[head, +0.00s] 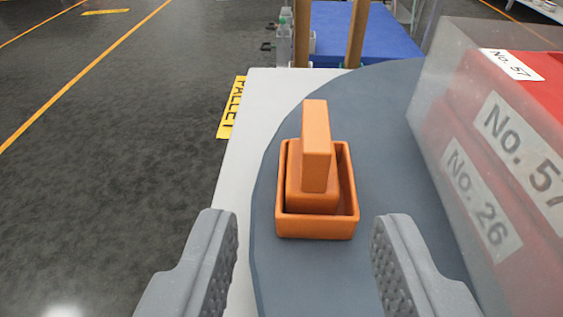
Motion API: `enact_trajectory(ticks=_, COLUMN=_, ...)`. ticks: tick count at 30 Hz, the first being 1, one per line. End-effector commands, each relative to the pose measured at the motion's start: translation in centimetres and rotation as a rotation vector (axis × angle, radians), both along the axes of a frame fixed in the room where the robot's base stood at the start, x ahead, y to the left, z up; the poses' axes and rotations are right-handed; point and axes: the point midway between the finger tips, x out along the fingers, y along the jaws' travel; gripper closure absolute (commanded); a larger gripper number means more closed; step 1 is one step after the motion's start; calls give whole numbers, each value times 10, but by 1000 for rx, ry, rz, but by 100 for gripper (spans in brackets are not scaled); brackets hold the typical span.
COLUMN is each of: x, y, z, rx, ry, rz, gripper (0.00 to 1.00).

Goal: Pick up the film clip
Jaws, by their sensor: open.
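An orange object, which I take to be the film clip (316,150), has an upright block on a wider base. It stands inside a small orange open tray (316,226). The tray sits on a dark grey rounded surface (385,110). My gripper (304,225) is open, with one grey finger at lower left and one at lower right. The tray and clip lie between and ahead of the fingertips, and neither finger appears to touch them.
A translucent box (445,110) with red contents and number labels stands close on the right. A white table edge (250,130) runs along the left, with open floor (120,160) beyond. A blue surface (370,35) and wooden posts (355,40) are behind.

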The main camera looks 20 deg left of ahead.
Motion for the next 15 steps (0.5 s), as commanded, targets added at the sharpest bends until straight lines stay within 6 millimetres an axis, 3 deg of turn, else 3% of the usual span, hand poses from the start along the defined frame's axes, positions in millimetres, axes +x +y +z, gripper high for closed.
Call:
enact_trajectory(ticks=7, x=39, y=15, z=-15, rx=2, ry=0, rz=2, gripper=60)
enact_trajectory(ticks=15, x=54, y=18, z=-18, rx=-1, ry=1, rz=-1, gripper=60)
